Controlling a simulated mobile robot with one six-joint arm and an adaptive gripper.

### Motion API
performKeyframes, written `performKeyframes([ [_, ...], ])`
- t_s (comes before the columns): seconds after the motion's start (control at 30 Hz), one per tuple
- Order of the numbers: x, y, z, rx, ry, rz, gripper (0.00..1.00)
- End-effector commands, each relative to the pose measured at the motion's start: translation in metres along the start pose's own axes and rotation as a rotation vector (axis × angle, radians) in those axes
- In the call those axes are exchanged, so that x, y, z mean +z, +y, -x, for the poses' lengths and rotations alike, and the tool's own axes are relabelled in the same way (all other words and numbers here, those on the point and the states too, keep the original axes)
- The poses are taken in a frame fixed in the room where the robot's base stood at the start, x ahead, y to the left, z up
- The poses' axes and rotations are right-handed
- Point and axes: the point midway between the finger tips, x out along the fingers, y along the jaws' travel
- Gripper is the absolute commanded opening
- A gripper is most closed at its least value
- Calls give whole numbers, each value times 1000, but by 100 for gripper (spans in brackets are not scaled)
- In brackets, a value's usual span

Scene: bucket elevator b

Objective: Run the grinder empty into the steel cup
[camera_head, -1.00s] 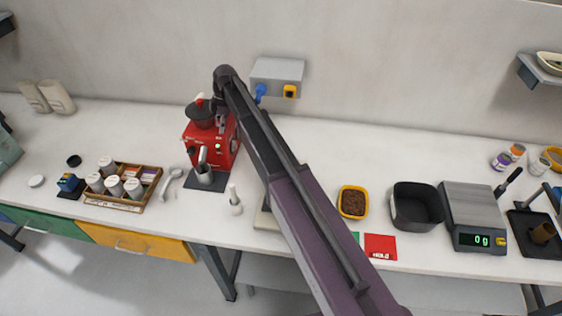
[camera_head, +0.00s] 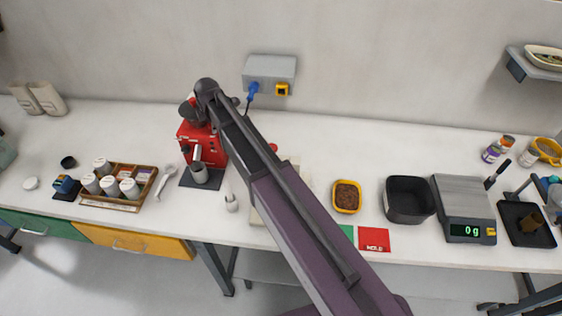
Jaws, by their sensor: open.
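The red grinder (camera_head: 190,136) stands at the back left of the bench, with a dark hopper on top. The grey steel cup (camera_head: 200,174) stands on a dark mat (camera_head: 187,181) at the grinder's front, below its spout. Its contents cannot be made out. My arm reaches across the picture from the bottom right, and its far end is above the grinder. My gripper (camera_head: 212,110) is open, small and partly hidden by the arm beside the hopper. The arm also covers the grinder's right side.
A wall box (camera_head: 270,69) with a blue plug and yellow switch is behind. A rack of jars (camera_head: 130,171), spoon (camera_head: 168,180) and white brush (camera_head: 231,201) stand near the grinder. A bean tray (camera_head: 347,196), black bin (camera_head: 408,218) and scale reading 0 g (camera_head: 461,196) are right.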

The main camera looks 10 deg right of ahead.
Motion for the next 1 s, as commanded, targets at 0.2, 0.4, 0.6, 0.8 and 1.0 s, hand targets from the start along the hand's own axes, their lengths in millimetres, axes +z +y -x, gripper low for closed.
performKeyframes([
  [0.2, 0, 0, 24, -1, 1, 0, 54],
  [0.4, 0, 0, 41, -2, 1, 0, 54],
  [0.6, 0, 0, 59, -2, 1, 0, 54],
  [0.8, 0, 0, 76, -2, 1, 0, 54],
  [1.0, 0, 0, 94, -2, 1, 0, 54],
])
